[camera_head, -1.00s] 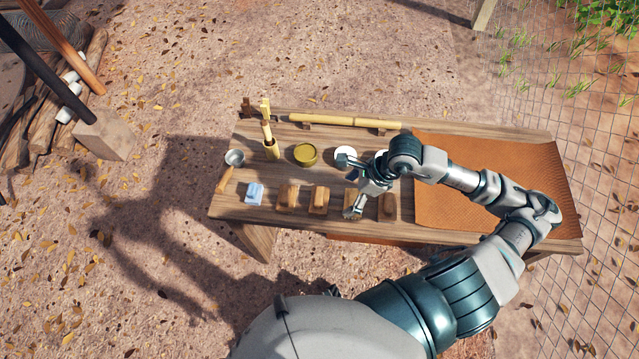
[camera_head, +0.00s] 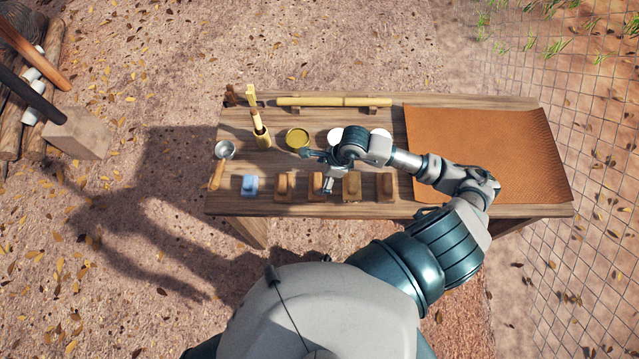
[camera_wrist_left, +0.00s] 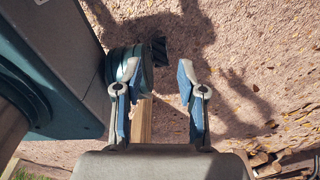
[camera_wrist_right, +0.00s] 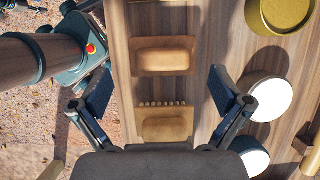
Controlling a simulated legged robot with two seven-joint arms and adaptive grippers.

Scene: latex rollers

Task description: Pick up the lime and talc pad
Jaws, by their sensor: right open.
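A small pale blue pad (camera_head: 250,186), which I take for the lime and talc pad, lies at the left of the table's front row. My right gripper (camera_head: 315,172) is open and empty above the row of wooden blocks, to the right of the pad and apart from it. In the right wrist view its fingers (camera_wrist_right: 155,90) are spread over two wooden blocks, and the pad does not show there. My left gripper (camera_wrist_left: 158,85) is open and empty in the left wrist view, away from the tabletop; it is not seen in the head view.
Several wooden blocks (camera_head: 284,187) continue the row right of the pad. A brown mat (camera_head: 490,150) covers the table's right part. My right arm passes over the middle.

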